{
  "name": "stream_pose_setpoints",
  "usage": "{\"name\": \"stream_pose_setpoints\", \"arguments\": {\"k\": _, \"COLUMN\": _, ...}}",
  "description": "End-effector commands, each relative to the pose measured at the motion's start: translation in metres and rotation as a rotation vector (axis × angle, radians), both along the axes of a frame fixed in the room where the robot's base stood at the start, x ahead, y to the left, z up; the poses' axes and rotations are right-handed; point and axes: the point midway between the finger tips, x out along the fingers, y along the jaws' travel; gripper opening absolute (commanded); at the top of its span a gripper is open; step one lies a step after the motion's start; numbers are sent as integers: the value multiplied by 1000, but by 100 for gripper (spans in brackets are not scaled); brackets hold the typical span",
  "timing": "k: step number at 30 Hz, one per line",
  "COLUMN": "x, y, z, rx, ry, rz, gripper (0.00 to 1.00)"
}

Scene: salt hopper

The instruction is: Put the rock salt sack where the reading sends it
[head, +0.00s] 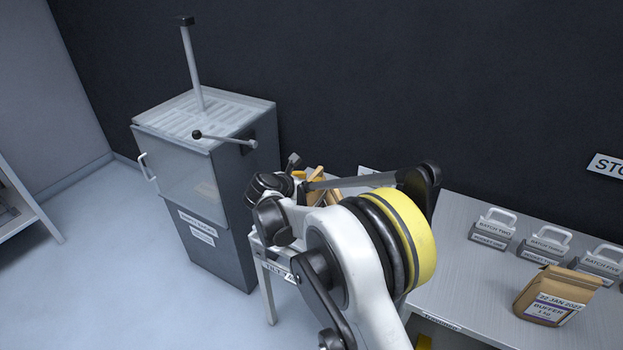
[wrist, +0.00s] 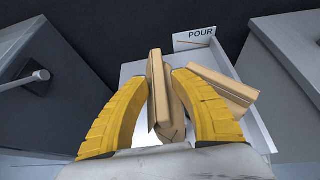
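My gripper (wrist: 160,78) has yellow fingers, one on each side of an upright brown paper sack (wrist: 159,95) in the wrist view. Whether both fingers press on it is not clear. A second brown sack (wrist: 222,88) leans to the right, partly behind the right finger. No label on either sack can be read, so I cannot tell which holds rock salt. They are on a pale surface by a card reading POUR (wrist: 197,38). In the head view my arm hides most of this spot. The salt hopper (head: 205,180) stands left, with a clear front panel and a lever (head: 225,138). No reading is legible.
A shelf (head: 25,205) stands far left. The floor before the hopper is clear.

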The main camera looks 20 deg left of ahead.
Motion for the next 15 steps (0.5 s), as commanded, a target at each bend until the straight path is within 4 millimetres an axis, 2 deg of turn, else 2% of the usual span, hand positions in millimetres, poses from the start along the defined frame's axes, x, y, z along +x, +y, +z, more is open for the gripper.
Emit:
{"name": "stream_pose_setpoints", "arguments": {"k": 9, "x": -63, "y": 5, "z": 37, "rx": 0, "ry": -1, "rz": 2, "gripper": 28}}
{"name": "stream_pose_setpoints", "arguments": {"k": 15, "x": -86, "y": 7, "z": 48, "rx": 0, "ry": 0, "rz": 1, "gripper": 28}}
